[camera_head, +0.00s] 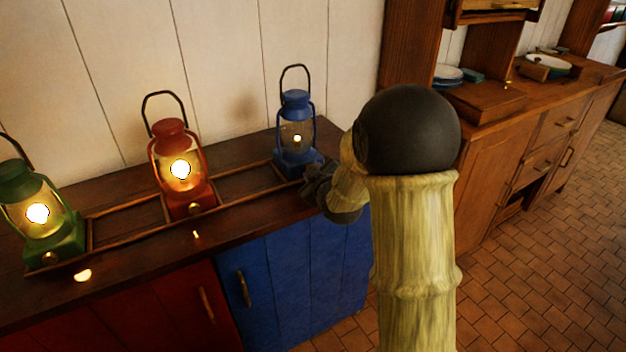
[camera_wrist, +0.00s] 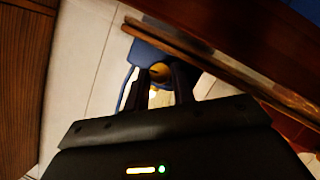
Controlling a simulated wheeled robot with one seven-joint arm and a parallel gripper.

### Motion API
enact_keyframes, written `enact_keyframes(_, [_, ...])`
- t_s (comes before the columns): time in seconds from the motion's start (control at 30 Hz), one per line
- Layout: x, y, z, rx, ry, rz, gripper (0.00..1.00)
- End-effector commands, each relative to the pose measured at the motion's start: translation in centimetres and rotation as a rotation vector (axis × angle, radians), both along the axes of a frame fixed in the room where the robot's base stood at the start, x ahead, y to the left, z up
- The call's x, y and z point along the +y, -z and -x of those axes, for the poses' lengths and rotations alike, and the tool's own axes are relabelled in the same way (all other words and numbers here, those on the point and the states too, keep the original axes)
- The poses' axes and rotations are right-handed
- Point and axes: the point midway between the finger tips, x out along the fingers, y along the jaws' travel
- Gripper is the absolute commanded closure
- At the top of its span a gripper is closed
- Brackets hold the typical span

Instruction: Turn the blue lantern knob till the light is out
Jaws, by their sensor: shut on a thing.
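The blue lantern (camera_head: 295,100) stands upright at the right end of the wooden counter. A small glow shows in its glass, much smaller than in the other lanterns. My gripper (camera_head: 314,180) is at the lantern's base, at its front right, and hides the knob in the head view. In the wrist view the blue lantern (camera_wrist: 146,54) is beyond my fingers, and its brass-coloured knob (camera_wrist: 160,71) sits between the fingertips. My gripper (camera_wrist: 161,80) is shut on this knob.
A brightly lit red lantern (camera_head: 172,135) and green lantern (camera_head: 62,238) stand to the left on the same counter (camera_head: 120,262). A low wooden rail frames their places. Red and blue cabinet doors (camera_head: 290,265) are below. A sideboard with dishes (camera_head: 448,75) stands at right; tiled floor is open.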

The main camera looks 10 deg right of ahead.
Motion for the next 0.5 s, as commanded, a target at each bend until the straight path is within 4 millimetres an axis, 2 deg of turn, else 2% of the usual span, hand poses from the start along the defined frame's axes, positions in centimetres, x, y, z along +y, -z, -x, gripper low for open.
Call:
enact_keyframes(0.37, [0.02, -0.01, 0.01, -0.002, 0.0, 0.008, 0.98])
enact_keyframes(0.4, [0.02, -0.01, 0.01, -0.001, 0.0, 0.008, 0.73])
enact_keyframes(0.5, [0.03, -0.01, 0.01, -0.001, 0.0, 0.008, 0.54])
